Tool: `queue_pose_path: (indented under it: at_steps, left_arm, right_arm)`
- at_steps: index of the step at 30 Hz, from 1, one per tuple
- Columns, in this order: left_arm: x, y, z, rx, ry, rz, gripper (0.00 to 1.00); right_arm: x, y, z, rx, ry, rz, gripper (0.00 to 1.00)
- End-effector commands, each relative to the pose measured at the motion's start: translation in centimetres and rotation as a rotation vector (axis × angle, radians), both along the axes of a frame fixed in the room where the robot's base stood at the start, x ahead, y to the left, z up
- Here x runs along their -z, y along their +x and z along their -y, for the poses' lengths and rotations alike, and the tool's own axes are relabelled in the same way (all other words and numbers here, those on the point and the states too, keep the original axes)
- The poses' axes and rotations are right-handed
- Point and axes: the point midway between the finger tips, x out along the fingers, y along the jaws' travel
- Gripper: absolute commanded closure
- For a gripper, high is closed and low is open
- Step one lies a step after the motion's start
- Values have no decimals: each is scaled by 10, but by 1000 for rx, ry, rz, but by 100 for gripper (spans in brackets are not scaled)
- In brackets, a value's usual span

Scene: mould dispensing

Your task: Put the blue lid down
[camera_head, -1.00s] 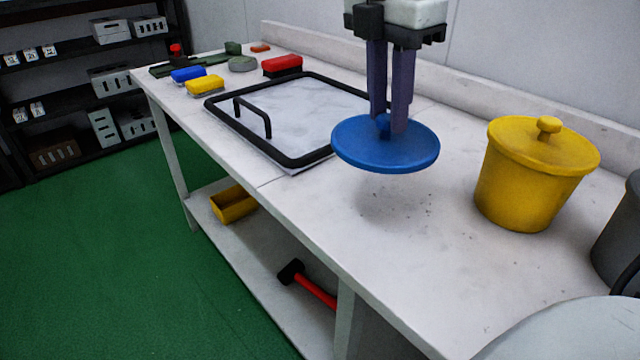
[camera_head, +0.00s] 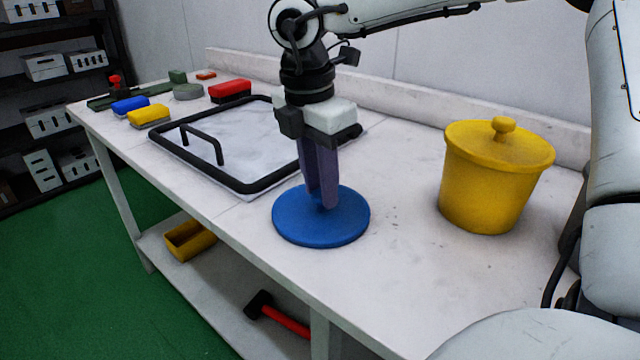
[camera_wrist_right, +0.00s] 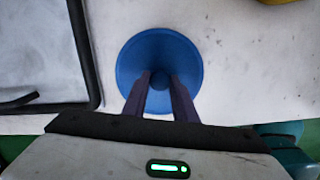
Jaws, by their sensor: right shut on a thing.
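The blue lid (camera_head: 300,229) is a round disc lying flat, on or just over the white tabletop, between the black-framed tray and the yellow pot. My right gripper (camera_head: 325,203) points down over its middle and is shut on the lid's knob, which the fingers mostly hide. In the right wrist view the blue lid (camera_wrist_right: 160,52) is centred, with the right gripper's fingers (camera_wrist_right: 160,84) on either side of the round knob. I cannot tell for sure whether the lid's underside touches the table. My left gripper is not in view.
A yellow pot (camera_head: 485,195) with its own lid stands to the right. The black-framed tray (camera_head: 250,186) lies to the left. Yellow (camera_head: 149,116), blue (camera_head: 130,104) and red (camera_head: 230,91) blocks stand farther back. Bare tabletop lies between lid and pot.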

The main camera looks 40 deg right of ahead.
Motion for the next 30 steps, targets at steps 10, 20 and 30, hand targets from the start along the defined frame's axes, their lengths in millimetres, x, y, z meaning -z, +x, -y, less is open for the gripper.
queue_pose_path:
  at_steps: [10,20,30]
  left_arm:
    - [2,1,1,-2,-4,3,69]
    - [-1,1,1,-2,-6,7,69]
    - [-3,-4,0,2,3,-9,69]
  right_arm:
    - [2,0,0,0,0,1,70]
    - [1,0,0,0,0,1,56]
    - [-38,2,-4,-1,-4,7,56]
